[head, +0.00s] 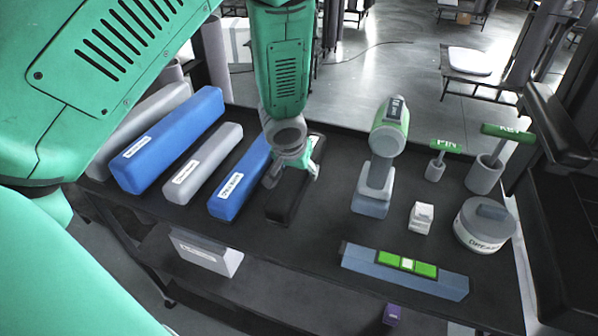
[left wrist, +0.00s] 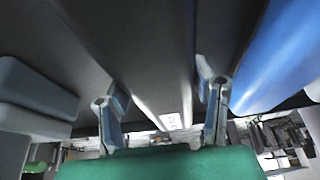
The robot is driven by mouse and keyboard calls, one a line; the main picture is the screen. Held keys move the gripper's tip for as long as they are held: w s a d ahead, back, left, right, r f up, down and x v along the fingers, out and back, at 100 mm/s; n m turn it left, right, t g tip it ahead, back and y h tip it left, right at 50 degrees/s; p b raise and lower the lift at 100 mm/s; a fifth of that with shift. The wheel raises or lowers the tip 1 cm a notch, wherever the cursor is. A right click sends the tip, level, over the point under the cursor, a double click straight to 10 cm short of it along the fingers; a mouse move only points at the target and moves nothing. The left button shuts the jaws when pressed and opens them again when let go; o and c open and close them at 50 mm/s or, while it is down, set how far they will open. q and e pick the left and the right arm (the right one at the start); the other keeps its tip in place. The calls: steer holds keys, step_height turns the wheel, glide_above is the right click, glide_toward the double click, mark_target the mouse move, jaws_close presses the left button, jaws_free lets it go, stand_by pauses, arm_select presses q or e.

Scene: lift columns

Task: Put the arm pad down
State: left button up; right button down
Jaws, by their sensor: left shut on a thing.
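The arm pad looks like a long black block (head: 286,204) on the dark table top (head: 330,225) in the head view, right of the blue blocks. My left gripper (head: 291,172) comes down on it from above and is shut on it. In the left wrist view the two fingers (left wrist: 162,105) stand on either side of the dark pad (left wrist: 150,50). I cannot tell whether the pad's underside touches the table or is slightly above it. My right gripper is not in view.
Blue block (head: 235,188), grey block (head: 203,163) and larger blue block (head: 170,140) lie to the left. A green-and-grey handheld device (head: 388,135), small white box (head: 421,217), lidded jar (head: 484,224) and level (head: 404,271) are to the right. Table is bare between pad and device.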

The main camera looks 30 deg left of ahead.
arm_select(q)
steer(key=shift+d, duration=0.25)
steer(key=o, duration=1.4)
steer(key=shift+d, duration=0.1)
steer(key=shift+a+r, duration=0.2)
steer(key=shift+r, duration=0.15)
steer(key=p+v, duration=0.1)
steer(key=v, duration=0.9)
steer(key=shift+s+d+r+p, duration=0.2)
steer(key=shift+s+r+p, duration=0.05)
steer(key=shift+r+p, duration=0.1)
steer(key=shift+s+r, duration=0.2)
steer(key=shift+r, duration=0.1)
